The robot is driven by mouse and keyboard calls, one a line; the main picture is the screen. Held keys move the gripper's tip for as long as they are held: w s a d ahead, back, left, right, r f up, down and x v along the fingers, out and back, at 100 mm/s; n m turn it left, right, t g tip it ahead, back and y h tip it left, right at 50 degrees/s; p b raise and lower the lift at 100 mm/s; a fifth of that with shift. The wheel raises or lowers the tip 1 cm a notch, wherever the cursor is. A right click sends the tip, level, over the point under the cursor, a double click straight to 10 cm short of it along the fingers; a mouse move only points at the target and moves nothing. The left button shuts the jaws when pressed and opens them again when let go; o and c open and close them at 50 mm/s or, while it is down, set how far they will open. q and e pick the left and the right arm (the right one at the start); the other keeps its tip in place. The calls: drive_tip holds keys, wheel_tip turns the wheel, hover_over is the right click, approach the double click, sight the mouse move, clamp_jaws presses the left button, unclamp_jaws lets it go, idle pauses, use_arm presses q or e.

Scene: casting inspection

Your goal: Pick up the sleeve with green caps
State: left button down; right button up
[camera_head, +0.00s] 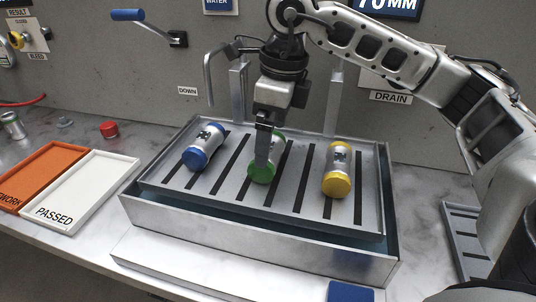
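The sleeve with green caps (265,175) lies in the middle of the slatted metal rack (228,199), its near green cap facing me. Its body is mostly hidden behind my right gripper (263,160), which comes down over it from above. The fingers overlap the sleeve in the picture. I cannot tell whether they are open around it or shut on it. A sleeve with blue caps (203,146) lies to the left on the rack, and a sleeve with yellow caps (338,170) lies to the right. My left gripper is not in view.
The rack sits in a metal tank (250,236) with raised walls. A white PASSED tray (88,190) and an orange tray (45,172) lie to the left. A red cap (109,129) and a small metal cylinder (13,125) stand behind them. A blue-handled lever (128,15) juts from the wall.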

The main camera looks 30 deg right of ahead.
drive_tip(key=f, duration=0.4)
drive_tip(key=shift+w+a+f, duration=0.2)
drive_tip(key=shift+w, duration=0.1)
drive_tip(key=shift+c, duration=0.3)
drive_tip(key=c, duration=0.9)
drive_tip(key=shift+r, duration=0.1)
drive_tip(key=shift+c, duration=0.6)
drive_tip(key=shift+r, duration=0.1)
